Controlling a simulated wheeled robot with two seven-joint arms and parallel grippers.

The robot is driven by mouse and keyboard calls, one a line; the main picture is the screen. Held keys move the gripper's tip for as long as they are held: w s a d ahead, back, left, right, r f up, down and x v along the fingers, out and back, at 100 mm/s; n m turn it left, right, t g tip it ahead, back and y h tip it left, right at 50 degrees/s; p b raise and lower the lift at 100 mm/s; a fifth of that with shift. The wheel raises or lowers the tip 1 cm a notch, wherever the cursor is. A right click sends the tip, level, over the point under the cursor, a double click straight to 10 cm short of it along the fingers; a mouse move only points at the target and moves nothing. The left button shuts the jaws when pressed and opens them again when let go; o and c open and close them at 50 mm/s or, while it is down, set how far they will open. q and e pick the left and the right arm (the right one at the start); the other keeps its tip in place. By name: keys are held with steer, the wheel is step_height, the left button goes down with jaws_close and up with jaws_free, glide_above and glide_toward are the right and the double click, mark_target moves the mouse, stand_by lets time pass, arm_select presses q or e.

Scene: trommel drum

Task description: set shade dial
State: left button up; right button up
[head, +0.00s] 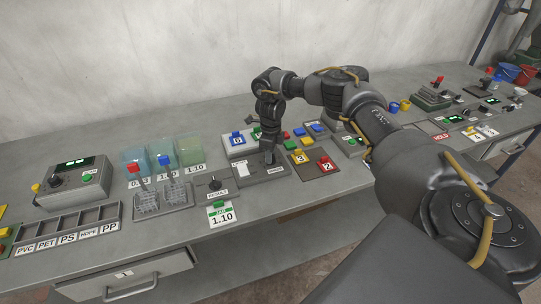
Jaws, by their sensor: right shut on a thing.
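My right gripper (268,156) points straight down over a grey panel (262,179) near the middle of the bench. It is shut on the shade dial of that panel, and its fingers hide the dial almost wholly. A small label on the panel's front edge is too small to read surely. A white piece (240,169) sits at the panel's left side. My left gripper is not in view.

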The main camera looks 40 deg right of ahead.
steer(key=n, duration=0.6)
steer(key=shift+b, duration=0.4)
steer(key=shift+n, duration=0.4)
steer(key=o, duration=1)
step_height(320, 180, up, 11)
steer(key=shift+f, duration=0.1)
